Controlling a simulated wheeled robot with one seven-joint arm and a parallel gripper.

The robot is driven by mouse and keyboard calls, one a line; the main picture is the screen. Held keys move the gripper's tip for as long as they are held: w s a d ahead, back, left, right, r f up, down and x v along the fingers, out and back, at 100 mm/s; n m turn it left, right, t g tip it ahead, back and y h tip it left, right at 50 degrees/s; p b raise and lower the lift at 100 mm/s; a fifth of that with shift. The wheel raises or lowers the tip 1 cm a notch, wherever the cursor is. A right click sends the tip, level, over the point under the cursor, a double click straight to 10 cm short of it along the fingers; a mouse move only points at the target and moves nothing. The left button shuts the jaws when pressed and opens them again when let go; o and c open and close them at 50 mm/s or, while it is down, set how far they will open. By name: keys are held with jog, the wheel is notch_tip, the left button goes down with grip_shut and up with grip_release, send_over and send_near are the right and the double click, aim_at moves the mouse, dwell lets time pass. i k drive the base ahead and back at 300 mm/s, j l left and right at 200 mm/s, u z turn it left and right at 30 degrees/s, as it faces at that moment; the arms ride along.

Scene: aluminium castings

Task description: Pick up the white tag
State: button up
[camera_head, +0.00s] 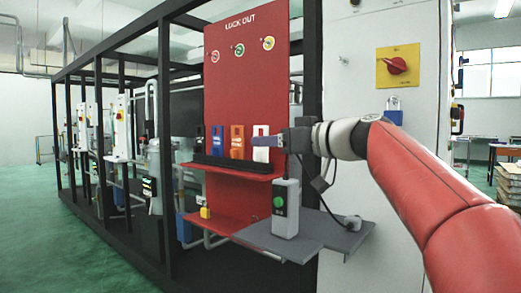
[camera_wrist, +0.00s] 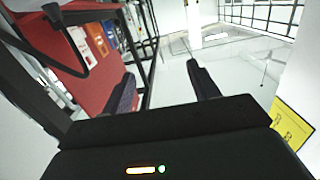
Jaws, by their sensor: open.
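The white tag (camera_head: 261,154) stands at the right end of a row of tags on the red board's shelf. In the wrist view the white tag (camera_wrist: 78,38) is at the upper left, outside the space between my fingers. My gripper (camera_head: 268,140) is beside the tag in the head view, its fingers overlapping the tag's upper part. In the wrist view my gripper (camera_wrist: 163,78) is open, with nothing between the fingers. I cannot tell whether a finger touches the tag.
An orange tag (camera_head: 237,142), a blue tag (camera_head: 217,141) and a black tag (camera_head: 199,139) stand left of the white one. A grey box with a green button (camera_head: 285,208) stands on a grey shelf (camera_head: 330,232) below my gripper. A blue padlock (camera_head: 394,112) hangs on the cabinet.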

aim_at(260, 154)
jog(key=i, duration=0.95)
